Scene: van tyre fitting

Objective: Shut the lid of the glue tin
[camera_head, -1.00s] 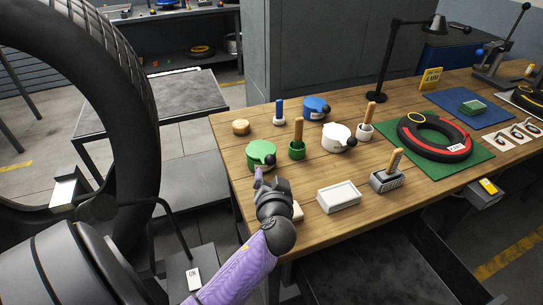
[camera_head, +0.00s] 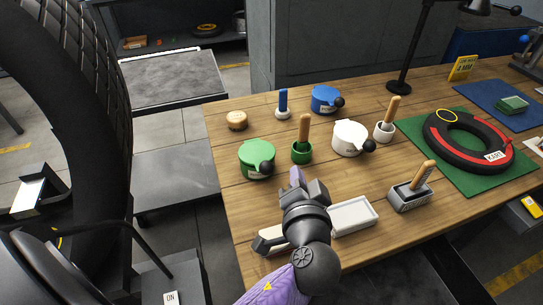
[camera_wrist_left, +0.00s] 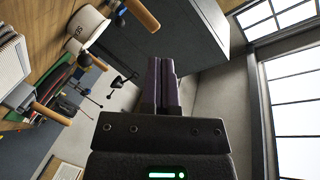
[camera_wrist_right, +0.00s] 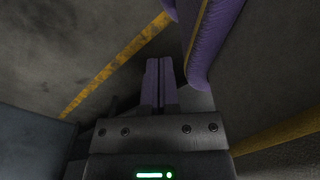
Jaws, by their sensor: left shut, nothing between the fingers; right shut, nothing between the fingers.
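Three lidded tins with round black knobs stand on the bench: a green tin (camera_head: 257,166), a blue tin (camera_head: 324,98) and a white tin (camera_head: 347,137). Their labels are too small to read, so I cannot tell which holds glue. All the lids look down on their tins, but any small gap is hidden. My left gripper (camera_head: 297,177) is shut and empty, in front of and right of the green tin, touching none. In the left wrist view its fingers (camera_wrist_left: 161,80) are together, with the white tin (camera_wrist_left: 85,27) at upper left. My right gripper (camera_wrist_right: 157,80) is shut and empty above the floor.
A green pot with a wooden handle (camera_head: 302,150) stands between the green and white tins. A white tray (camera_head: 352,217) lies right of my left gripper. A grey holder with a brush (camera_head: 410,198) and a tyre on a green mat (camera_head: 467,142) are further right.

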